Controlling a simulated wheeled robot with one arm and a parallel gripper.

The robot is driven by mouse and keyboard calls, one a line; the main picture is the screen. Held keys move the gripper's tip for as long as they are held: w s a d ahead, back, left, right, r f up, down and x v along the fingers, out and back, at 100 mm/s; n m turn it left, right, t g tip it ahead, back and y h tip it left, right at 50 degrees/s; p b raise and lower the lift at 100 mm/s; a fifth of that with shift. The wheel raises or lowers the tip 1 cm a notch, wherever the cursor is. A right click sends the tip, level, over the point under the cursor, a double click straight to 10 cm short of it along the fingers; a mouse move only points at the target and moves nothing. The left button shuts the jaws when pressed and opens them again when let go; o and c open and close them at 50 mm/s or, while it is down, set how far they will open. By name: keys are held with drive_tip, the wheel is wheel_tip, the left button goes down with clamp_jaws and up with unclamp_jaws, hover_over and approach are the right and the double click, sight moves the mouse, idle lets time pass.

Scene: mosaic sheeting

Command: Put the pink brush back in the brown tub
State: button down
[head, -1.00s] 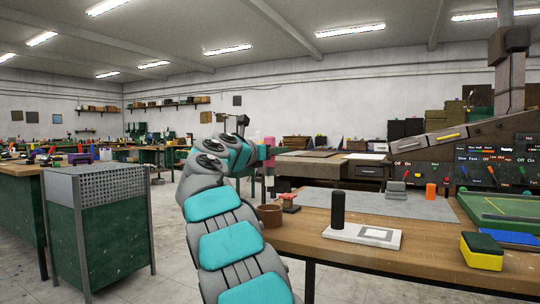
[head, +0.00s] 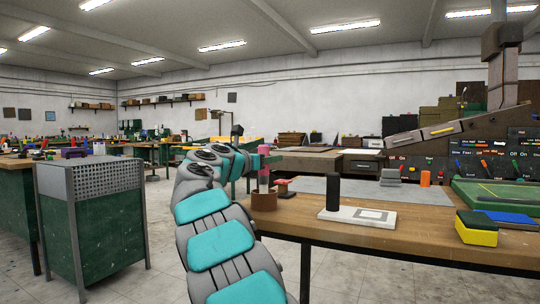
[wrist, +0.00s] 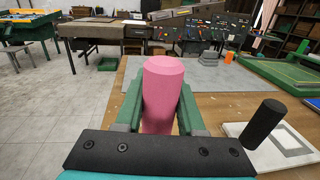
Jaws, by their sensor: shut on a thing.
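My gripper (head: 262,160) is shut on the pink brush (head: 264,150), which stands upright between the green fingers. The wrist view shows the brush (wrist: 163,95) from above, with a finger on each side. The brown tub (head: 263,202) stands on the wooden bench near its left edge. The brush is directly over the tub, and its lower end appears to reach inside the rim; the tub wall hides the tip. The tub does not show in the wrist view.
A red-topped object (head: 284,186) stands close to the tub's right. Farther right are a black cylinder (head: 333,192) by a white framed plate (head: 357,217) and a yellow block with a dark top (head: 477,232). A grey mat (head: 400,190) lies behind.

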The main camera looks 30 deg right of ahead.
drive_tip(key=shift+f, duration=0.55)
idle(0.5)
drive_tip(key=shift+c, duration=2.2)
unclamp_jaws()
drive_tip(key=v, duration=0.7)
drive_tip(key=shift+s+a, duration=0.25)
drive_tip(key=shift+a, duration=0.1)
